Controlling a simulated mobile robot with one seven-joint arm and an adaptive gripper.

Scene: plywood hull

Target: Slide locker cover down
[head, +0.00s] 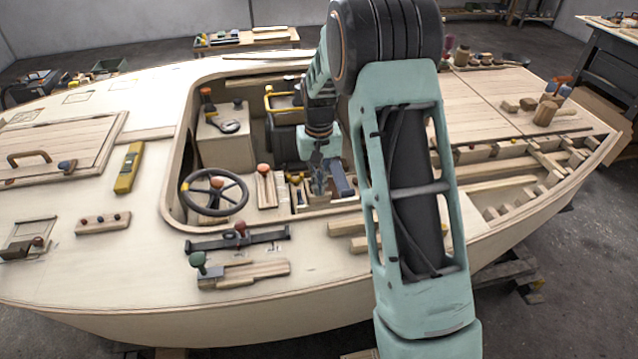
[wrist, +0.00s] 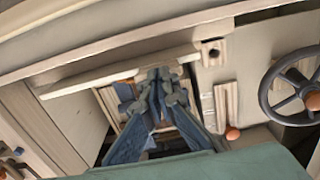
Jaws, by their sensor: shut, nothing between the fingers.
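My gripper (head: 318,182) is down in the cockpit of the plywood hull, and its fingers look closed and empty. In the wrist view my gripper (wrist: 162,82) is in front of a wood-framed locker opening (wrist: 107,100), over its upper part. Small items show in this locker in the head view, partly hidden by my fingers. A slim wooden panel (head: 265,188) with an orange knob stands just left of the locker; it also shows in the wrist view (wrist: 226,103), right of my fingers. I cannot tell for sure which piece is the locker cover, or whether my fingers touch it.
A black steering wheel (head: 214,192) stands left of the panel. The cockpit rim (head: 172,190) surrounds the recess. A yellow level (head: 129,168) and a black latch bar (head: 237,239) lie on the deck. In the wrist view, a long wooden ledge (wrist: 115,72) runs close by my fingers.

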